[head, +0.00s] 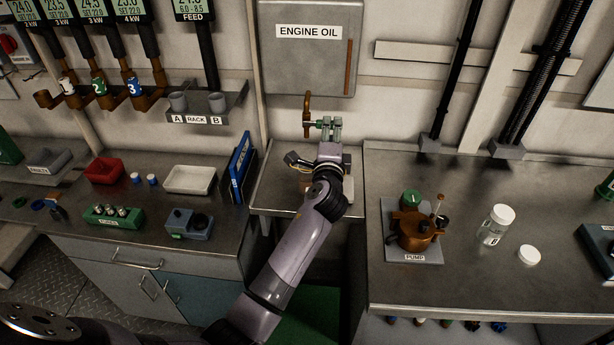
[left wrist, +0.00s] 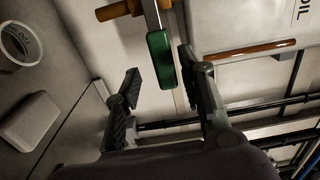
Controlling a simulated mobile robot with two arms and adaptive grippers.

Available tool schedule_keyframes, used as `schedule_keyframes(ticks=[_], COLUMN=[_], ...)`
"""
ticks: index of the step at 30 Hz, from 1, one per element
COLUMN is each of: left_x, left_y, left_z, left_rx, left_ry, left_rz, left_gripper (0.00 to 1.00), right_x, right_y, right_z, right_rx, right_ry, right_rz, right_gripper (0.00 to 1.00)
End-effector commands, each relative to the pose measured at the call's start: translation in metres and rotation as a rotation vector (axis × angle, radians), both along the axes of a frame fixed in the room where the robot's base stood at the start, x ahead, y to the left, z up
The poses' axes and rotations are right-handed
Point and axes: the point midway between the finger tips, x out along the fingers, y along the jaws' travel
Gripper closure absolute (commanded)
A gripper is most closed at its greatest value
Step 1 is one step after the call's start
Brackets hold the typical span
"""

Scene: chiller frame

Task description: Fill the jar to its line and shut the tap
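The grey engine oil tank (head: 310,48) hangs on the wall with an upright brown sight gauge. Its copper tap pipe (head: 307,112) shows below it. My left gripper (head: 328,128) is at the tap, open. In the left wrist view the green tap handle (left wrist: 160,60) lies between the two spread fingers, with gaps at both sides. A round, open-topped vessel with lettering (left wrist: 22,46), perhaps the jar, stands on the stand below. Its line and fill level cannot be made out, and my arm hides it in the head view. My right gripper is not in view.
A pale block (left wrist: 30,120) lies near the vessel on the small metal stand (head: 265,200). The right bench holds a copper pump (head: 415,232), a clear white-capped jar (head: 494,228) and a white lid (head: 529,255). The left bench holds trays and a blue binder (head: 240,168).

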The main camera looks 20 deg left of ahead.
Motion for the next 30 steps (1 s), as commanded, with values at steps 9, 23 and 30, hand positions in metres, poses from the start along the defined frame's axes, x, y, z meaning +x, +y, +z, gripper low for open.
schedule_keyframes(ticks=[9,23,30], left_x=[-0.032,-0.062,-0.061], left_y=[-0.01,-0.018,-0.018], left_z=[0.004,0.007,0.007], left_rx=[-0.002,-0.001,-0.001], left_ry=[0.002,0.0,0.0], left_rz=[-0.001,0.0,0.0], left_gripper=[0.63,0.63,0.63], right_x=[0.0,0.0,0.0], right_y=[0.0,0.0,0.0], right_z=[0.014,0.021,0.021], right_rx=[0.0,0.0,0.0], right_ry=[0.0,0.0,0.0], right_rz=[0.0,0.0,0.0], right_gripper=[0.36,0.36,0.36])
